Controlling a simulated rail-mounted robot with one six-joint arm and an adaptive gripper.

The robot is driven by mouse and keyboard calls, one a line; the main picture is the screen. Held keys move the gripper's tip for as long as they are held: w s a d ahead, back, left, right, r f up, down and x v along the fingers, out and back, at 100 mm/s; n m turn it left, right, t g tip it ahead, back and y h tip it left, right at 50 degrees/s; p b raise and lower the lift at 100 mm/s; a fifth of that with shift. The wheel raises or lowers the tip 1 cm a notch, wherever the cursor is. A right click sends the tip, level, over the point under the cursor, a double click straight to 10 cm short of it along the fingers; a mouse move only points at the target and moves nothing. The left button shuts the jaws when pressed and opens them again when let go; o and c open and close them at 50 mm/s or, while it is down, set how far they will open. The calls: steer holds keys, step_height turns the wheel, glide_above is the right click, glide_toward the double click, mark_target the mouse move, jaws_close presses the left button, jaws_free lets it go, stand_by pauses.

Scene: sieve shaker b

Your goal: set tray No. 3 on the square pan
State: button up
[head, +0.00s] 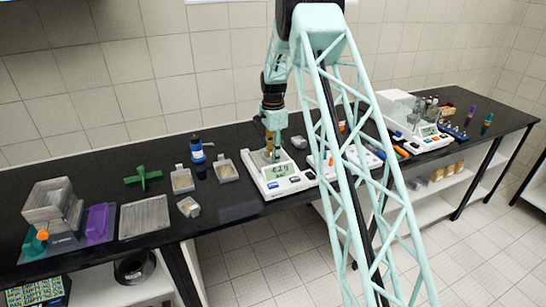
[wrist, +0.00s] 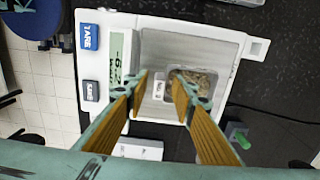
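A tray (wrist: 194,82) with brownish grains inside is over the square metal pan (wrist: 190,45) of a white balance (wrist: 120,20) in the wrist view. It appears to rest on the pan, though the exact contact is hidden. A small pale label (wrist: 158,91), too blurred to read, shows between my fingers. My gripper (wrist: 159,82) is above the pan with its two fingers apart, with a visible gap on each side of the label. In the head view, my gripper (head: 272,148) points down over the balance (head: 283,190), whose display is lit; the tray cannot be made out there.
Two trays with contents (head: 182,180) (head: 226,168) and a smaller one (head: 188,207) stand left of the balance, near a blue-topped bottle (head: 197,150). A green cross-shaped piece (head: 143,177), a flat grey tray (head: 145,218) and a purple holder (head: 99,221) lie farther left.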

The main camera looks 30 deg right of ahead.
steer(key=shift+r, duration=0.1)
step_height(320, 180, up, 12)
stand_by(0.9)
steer(key=shift+r, duration=0.1)
stand_by(0.5)
